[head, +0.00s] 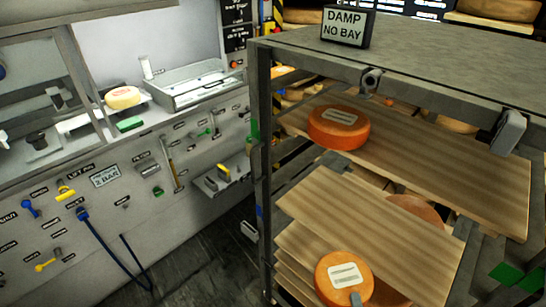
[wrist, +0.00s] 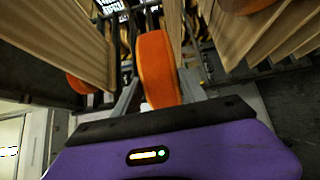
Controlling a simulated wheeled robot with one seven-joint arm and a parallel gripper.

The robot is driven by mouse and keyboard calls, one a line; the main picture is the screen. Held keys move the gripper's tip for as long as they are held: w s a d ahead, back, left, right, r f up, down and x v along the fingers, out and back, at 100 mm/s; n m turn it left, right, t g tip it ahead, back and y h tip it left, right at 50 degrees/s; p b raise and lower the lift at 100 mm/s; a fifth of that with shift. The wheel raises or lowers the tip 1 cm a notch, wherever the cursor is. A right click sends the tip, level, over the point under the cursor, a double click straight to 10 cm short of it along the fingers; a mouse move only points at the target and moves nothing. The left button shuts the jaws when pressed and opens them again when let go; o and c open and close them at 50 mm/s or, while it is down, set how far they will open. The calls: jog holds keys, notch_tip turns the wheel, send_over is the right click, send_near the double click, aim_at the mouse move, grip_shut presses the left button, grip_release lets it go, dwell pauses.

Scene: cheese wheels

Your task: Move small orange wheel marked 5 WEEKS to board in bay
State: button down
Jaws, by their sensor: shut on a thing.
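My gripper (wrist: 158,80) is shut on an orange cheese wheel (wrist: 156,58), held on edge between its two fingers in the wrist view. In the head view a small orange wheel (head: 339,268) with a pale label shows at the bottom, in front of the lower boards, with a grey fingertip against it; this appears to be the held wheel. Its label is too small to read. Another orange wheel (head: 339,121) with a label lies on the upper wooden board (head: 440,165) in the rack. The lower board (head: 375,225) has a bare top.
The rack's grey post (head: 262,150) and top (head: 440,65) frame the bay. A darker wheel (head: 418,209) sits behind the lower board. A counter with a tray (head: 190,85) and pale wheel (head: 122,97) is at left.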

jog(key=shift+w+d+f+b, duration=0.1)
jog(key=shift+f+b, duration=1.9)
jog(key=shift+f, duration=0.05)
